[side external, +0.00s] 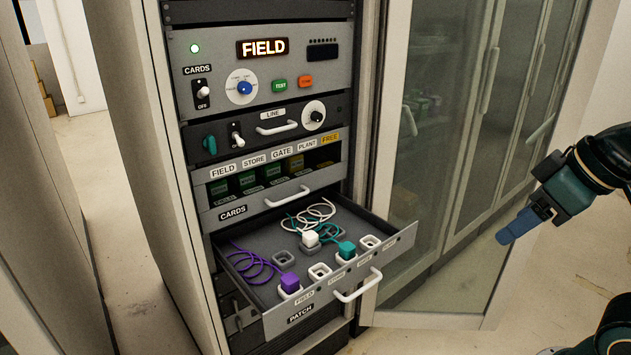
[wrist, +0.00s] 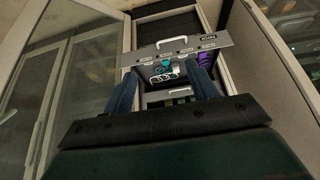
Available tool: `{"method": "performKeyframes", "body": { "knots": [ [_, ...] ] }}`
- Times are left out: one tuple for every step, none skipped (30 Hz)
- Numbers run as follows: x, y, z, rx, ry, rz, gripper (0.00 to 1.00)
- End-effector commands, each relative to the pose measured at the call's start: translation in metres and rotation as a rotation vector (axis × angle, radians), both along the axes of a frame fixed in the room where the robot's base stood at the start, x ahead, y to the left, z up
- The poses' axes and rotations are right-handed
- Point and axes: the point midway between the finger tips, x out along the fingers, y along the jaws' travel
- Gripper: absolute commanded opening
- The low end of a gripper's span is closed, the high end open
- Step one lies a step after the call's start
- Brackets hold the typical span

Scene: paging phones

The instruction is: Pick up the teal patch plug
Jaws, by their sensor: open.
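A teal patch also shows small in the wrist view (wrist: 165,64), between the fingers. A purple plug (side external: 289,283) sits at the front-left socket, and a white plug (side external: 310,238) stands farther back at a grey socket. My gripper (side external: 505,237) is open and empty, in the air well to the right of the drawer. The wrist view shows its two blue fingers (wrist: 166,72) apart.
The drawer's white handle (side external: 358,287) sticks out in front. Empty sockets (side external: 319,271) lie in the front row. Above is the CARDS row (side external: 262,177) with its own handle (side external: 287,197). A glass-panelled door (side external: 430,190) stands open right of the rack. Air between gripper and drawer looks clear.

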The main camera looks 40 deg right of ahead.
Motion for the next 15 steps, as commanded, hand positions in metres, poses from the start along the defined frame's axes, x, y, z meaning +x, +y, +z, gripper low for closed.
{"method": "performKeyframes", "body": {
  "knots": [
    [0.000,0.000,0.000,0.000,0.000,0.000,0.58],
    [0.000,0.000,0.000,0.000,0.000,0.000,0.58],
    [0.000,0.000,0.000,0.000,0.000,0.000,0.58],
    [0.000,0.000,0.000,0.000,0.000,0.000,0.58],
    [0.000,0.000,0.000,0.000,0.000,0.000,0.58],
    [0.000,0.000,0.000,0.000,0.000,0.000,0.58],
    [0.000,0.000,0.000,0.000,0.000,0.000,0.58],
    [0.000,0.000,0.000,0.000,0.000,0.001,0.58],
    [0.001,0.000,0.001,-0.001,0.001,0.003,0.58],
    [0.001,0.000,0.001,-0.001,0.002,0.005,0.58],
    [0.002,0.000,0.001,-0.002,0.003,0.009,0.58],
    [0.004,0.001,0.002,-0.005,0.005,0.016,0.58],
    [0.006,0.001,0.003,-0.007,0.008,0.021,0.58],
    [0.008,0.001,0.004,-0.009,0.011,0.029,0.58],
    [0.011,0.002,0.006,-0.012,0.016,0.042,0.58]
  ]
}}
